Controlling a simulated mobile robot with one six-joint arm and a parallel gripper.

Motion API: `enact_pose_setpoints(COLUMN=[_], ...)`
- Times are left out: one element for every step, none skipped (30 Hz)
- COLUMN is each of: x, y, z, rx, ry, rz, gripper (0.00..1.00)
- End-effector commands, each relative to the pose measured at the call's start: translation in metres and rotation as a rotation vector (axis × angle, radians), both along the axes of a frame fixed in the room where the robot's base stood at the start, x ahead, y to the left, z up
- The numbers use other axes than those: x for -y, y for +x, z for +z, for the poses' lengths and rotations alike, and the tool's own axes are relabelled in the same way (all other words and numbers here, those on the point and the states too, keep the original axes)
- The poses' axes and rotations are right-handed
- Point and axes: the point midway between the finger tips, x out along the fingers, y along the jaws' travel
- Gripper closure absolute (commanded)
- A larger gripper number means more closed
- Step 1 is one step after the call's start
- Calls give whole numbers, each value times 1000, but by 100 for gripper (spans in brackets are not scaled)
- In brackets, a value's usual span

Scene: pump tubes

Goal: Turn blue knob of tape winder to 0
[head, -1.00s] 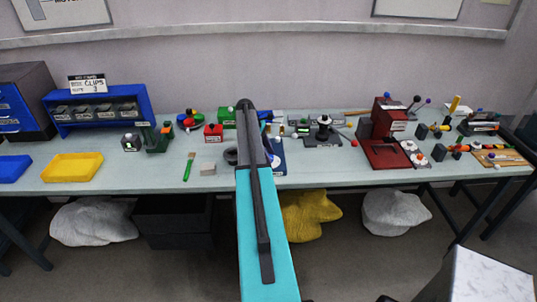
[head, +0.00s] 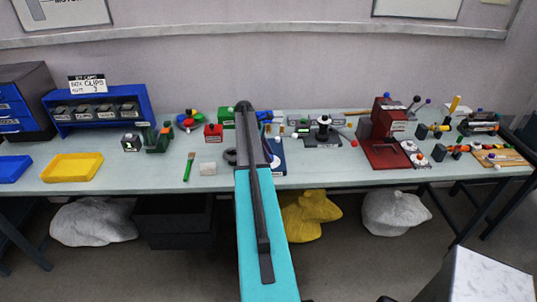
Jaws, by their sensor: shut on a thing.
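My dark and turquoise arm reaches up the middle of the head view onto the bench, and its far end hides my gripper and what it touches. A small blue part (head: 265,115) shows just right of the arm's far end; I cannot tell whether it is the winder's knob. A dark device with an upright black post and disc (head: 323,132) stands right of the arm. I cannot tell for sure which device is the tape winder, and no dial reading is legible.
The long pale bench (head: 330,176) also holds a red box (head: 213,133), a dark red machine (head: 385,140), a yellow tray (head: 72,167) and a blue clip rack (head: 100,112).

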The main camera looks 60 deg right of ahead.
Motion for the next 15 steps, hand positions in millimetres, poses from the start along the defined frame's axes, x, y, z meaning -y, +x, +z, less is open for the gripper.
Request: enact_pose_setpoints(x=[-2, -2, -2, -2, -2, -2, -1, -1, -1, -1, -1, -1, -1, -1, -1], y=[-1, -1, -1, -1, -1, -1, 0, 0, 0, 0, 0, 0, 0, 0, 0], z=[0, 0, 0, 0, 0, 0, 0, 0, 0, 0, 0, 0, 0, 0, 0], rx=[0, 1, 1, 1, 2, 2, 2, 2, 2, 2, 2, 1, 1, 1, 1], ry=[-1, -2, -2, -2, -1, -1, -2, -1, -1, -2, -1, -1, -1, -1, -1], rz=[37, 58, 85, 104, 118, 136, 144, 150, 155, 157, 157, 156, 156, 156, 156], gripper=[97, 97, 97, 97, 97, 97, 97, 97, 97, 97, 97, 97, 97, 97, 97])
